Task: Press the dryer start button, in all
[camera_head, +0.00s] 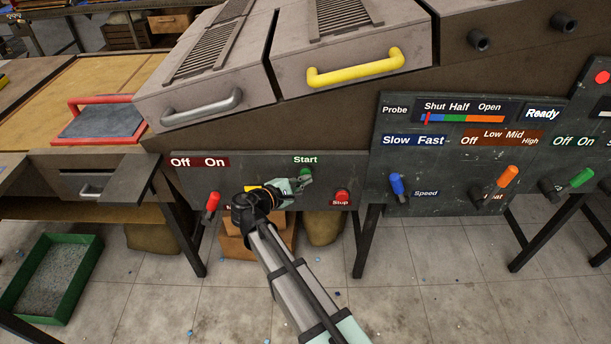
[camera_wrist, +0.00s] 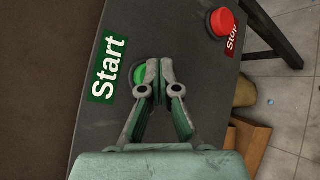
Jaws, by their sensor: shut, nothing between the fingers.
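The green start button (camera_head: 306,174) sits on the dark lower panel under the green "Start" label (camera_head: 305,160). In the wrist view the button (camera_wrist: 139,73) shows partly behind my fingers, beside the large "Start" label (camera_wrist: 107,68). My gripper (camera_head: 304,180) is shut and empty, with its fingertips (camera_wrist: 159,66) right at the button. I cannot tell whether the tips touch it or whether it is pushed in. The red stop button (camera_head: 341,197) is to the right on the same panel; it also shows in the wrist view (camera_wrist: 222,21).
A red-handled lever (camera_head: 211,203) stands under "Off On" to the left. Blue (camera_head: 397,185), orange (camera_head: 508,176) and green (camera_head: 581,178) levers stick out from the right panel. A yellow handle (camera_head: 356,69) is above. A green tray (camera_head: 83,270) lies on the floor.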

